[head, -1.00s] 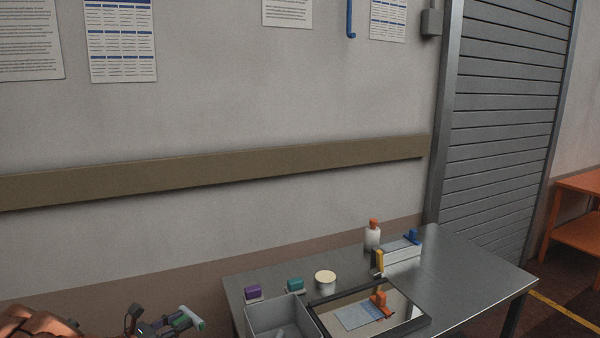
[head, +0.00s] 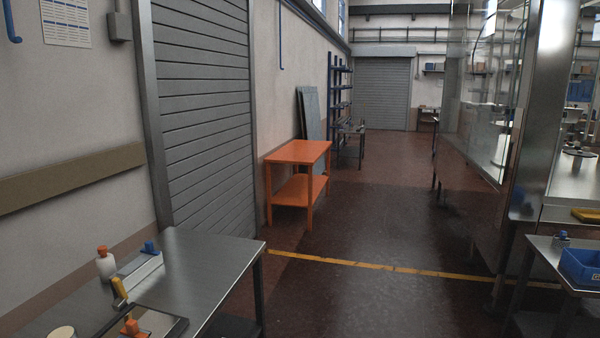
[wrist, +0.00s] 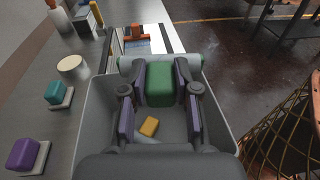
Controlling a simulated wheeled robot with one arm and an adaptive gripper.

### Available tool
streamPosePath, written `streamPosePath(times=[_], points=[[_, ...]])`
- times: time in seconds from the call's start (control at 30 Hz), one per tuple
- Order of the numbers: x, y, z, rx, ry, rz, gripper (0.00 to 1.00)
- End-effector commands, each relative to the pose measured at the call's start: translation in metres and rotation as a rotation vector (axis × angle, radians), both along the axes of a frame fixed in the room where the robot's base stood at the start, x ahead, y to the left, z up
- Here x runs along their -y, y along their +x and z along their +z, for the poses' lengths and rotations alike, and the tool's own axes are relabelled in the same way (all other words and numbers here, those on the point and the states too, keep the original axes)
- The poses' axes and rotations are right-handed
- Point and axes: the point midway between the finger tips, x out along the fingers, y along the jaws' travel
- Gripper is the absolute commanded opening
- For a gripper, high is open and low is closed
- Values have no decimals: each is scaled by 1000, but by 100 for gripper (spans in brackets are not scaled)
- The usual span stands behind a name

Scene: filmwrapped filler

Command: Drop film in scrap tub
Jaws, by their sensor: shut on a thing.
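In the wrist view, my gripper (wrist: 160,72) is shut on a green block (wrist: 160,90), with its purple finger pads against both sides. A pale, see-through roll (wrist: 128,64), which looks like the film, lies crosswise at the fingertips. I cannot tell how it is joined to the green block. The gripper is above an open grey tub (wrist: 98,108), which looks like the scrap tub. Inside the tub are a small orange-yellow block (wrist: 149,126) and a pale piece beside it, partly hidden by my gripper. The head view shows neither gripper nor tub.
A steel table (head: 205,265) holds a white bottle with an orange cap (head: 106,265), a dark-framed tray (head: 172,322) and a round pale-topped pot (wrist: 73,67). Teal (wrist: 58,93) and purple (wrist: 24,152) blocks sit left of the tub. An orange bench (head: 298,152) stands beyond; the floor between is open.

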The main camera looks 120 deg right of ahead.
Motion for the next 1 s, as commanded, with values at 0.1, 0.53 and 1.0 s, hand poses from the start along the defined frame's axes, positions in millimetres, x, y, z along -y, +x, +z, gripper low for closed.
streamPosePath(times=[0.1, 0.53, 1.0], points=[[0, 0, -14, 0, 0, 1, 1], [0, 1, -49, 0, 0, 3, 1], [0, 1, -49, 0, 0, 2, 51]])
